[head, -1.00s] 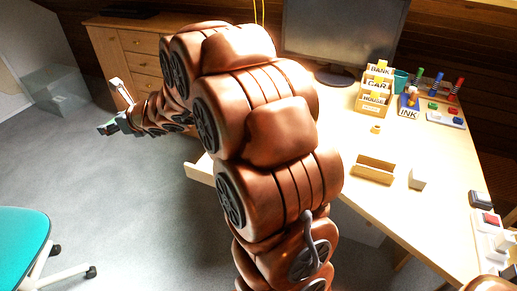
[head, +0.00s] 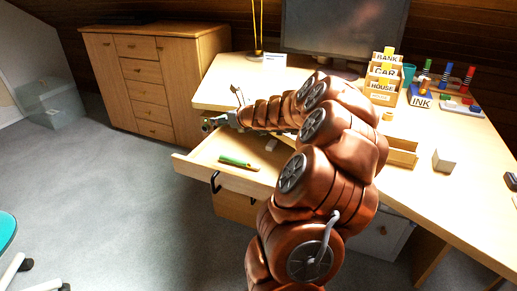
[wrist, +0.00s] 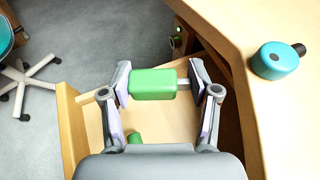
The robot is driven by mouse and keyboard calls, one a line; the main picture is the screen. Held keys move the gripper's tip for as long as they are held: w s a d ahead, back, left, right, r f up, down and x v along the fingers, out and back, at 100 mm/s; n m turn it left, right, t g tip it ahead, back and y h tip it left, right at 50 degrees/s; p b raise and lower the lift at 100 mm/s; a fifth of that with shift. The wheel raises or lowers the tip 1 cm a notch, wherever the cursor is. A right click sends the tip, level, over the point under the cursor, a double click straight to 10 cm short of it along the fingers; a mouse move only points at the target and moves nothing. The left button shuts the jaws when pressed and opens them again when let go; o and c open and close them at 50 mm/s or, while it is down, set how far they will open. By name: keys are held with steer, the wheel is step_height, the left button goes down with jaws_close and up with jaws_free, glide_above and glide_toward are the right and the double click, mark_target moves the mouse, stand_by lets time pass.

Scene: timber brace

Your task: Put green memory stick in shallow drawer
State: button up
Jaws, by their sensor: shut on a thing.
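The green memory stick (wrist: 153,84), with a pale metal plug at its right end, is held crosswise between the two fingers of my gripper (wrist: 160,86) in the wrist view. The open shallow drawer (wrist: 68,120) lies below it, and the stick appears above the drawer floor, apart from it. In the head view the drawer (head: 238,181) is pulled out from the desk. My gripper (head: 207,124) is over its far left part there; the stick is too small to make out clearly.
A teal round thing (wrist: 275,61) sits near the desk edge.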

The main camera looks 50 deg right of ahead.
steer(key=b, duration=0.3)
glide_above(231, 149)
step_height(231, 149, down, 7)
steer(key=shift+a+r, duration=0.1)
steer(key=shift+f+b, duration=1.3)
steer(key=shift+f, duration=0.85)
steer(key=shift+r, duration=0.1)
steer(key=o, duration=0.9)
steer(key=shift+o, duration=0.2)
steer(key=shift+r, duration=0.15)
steer(key=p+v, duration=0.4)
steer(key=v, duration=0.7)
steer(key=shift+s, duration=0.4)
